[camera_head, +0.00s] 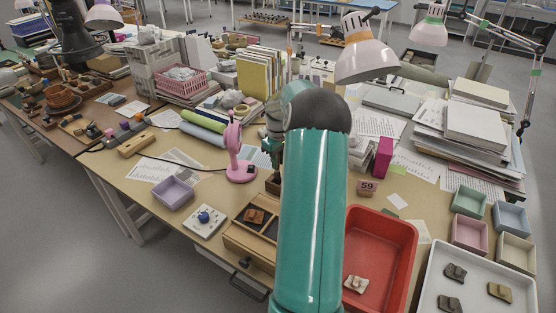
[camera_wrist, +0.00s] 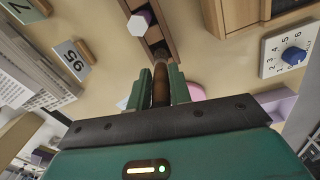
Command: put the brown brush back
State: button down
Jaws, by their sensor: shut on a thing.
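In the wrist view the brown brush (camera_wrist: 160,88) is upright-looking between the two teal fingers of my gripper (camera_wrist: 159,76), which is shut on it. Its far end points at a narrow brown wooden holder (camera_wrist: 154,38). A white hexagonal-topped piece with a purple side (camera_wrist: 138,25) stands in the holder. I cannot tell whether the brush's end is inside the holder or just above it. In the head view the holder (camera_head: 272,184) shows partly beside my arm; my arm hides the brush and most of the gripper.
A wooden compartment box (camera_head: 236,238) and a white plate with a blue knob (camera_head: 205,218) stand in front. A pink stand (camera_head: 237,165) is close on the left. A desk lamp (camera_head: 366,60) overhangs behind.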

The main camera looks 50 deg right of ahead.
jog(key=shift+f, duration=0.55)
jog(key=c, duration=1.3)
grip_release()
jog(key=shift+r, duration=0.15)
notch_tip(320, 180, up, 13)
jog(key=shift+r, duration=0.1)
jog(key=a+r+t+h, duration=0.1)
jog(key=a+r, duration=0.3)
jog(key=a, duration=0.6)
jog(key=w+a+r+n, duration=0.1)
jog(key=a+r, duration=0.3)
jog(key=a, duration=0.6)
jog(key=a+r+t+h, duration=0.1)
jog(key=a+r, duration=0.3)
jog(key=a, duration=0.5)
jog(key=s+a+f+t, duration=0.1)
jog(key=s+a, duration=0.4)
jog(key=a, duration=0.1)
jog(key=s+a+f+t+y, duration=0.1)
jog(key=s+a, duration=0.3)
jog(key=a, duration=0.3)
jog(key=s+a+f+t+y, duration=0.1)
jog(key=s+a, duration=0.4)
jog(key=a, duration=0.1)
jog(key=shift+s+a+t, duration=0.3)
jog(key=shift+s+a, duration=0.05)
